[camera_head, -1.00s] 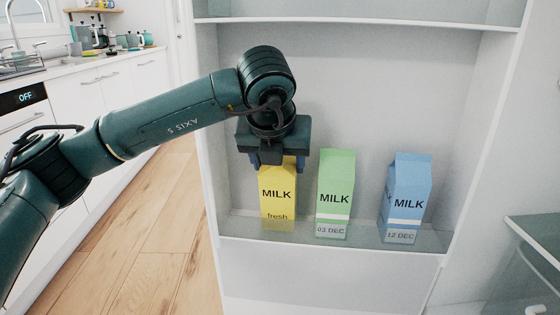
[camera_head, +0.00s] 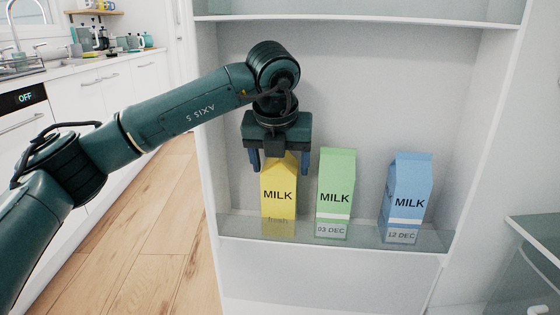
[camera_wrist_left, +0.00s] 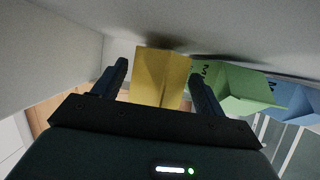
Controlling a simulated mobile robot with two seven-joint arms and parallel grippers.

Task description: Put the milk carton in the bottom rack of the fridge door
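The yellow milk carton (camera_head: 279,200) stands roughly upright in the bottom rack of the fridge door, at its left end. Its lower part shows through the clear front bar (camera_head: 340,236) of the rack. My left gripper (camera_head: 279,162) is over the carton's top from above, with one finger on each side. In the left wrist view the yellow carton (camera_wrist_left: 160,78) is between the fingers of my left gripper (camera_wrist_left: 160,75), and narrow gaps show beside it. The fingers look open. My right gripper is in neither view.
A green milk carton (camera_head: 336,188) and a blue milk carton (camera_head: 408,195) stand in the same rack to the right. A door shelf (camera_head: 360,22) runs above. A glass shelf edge (camera_head: 535,235) is at the right. White cabinets and a counter are at the left.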

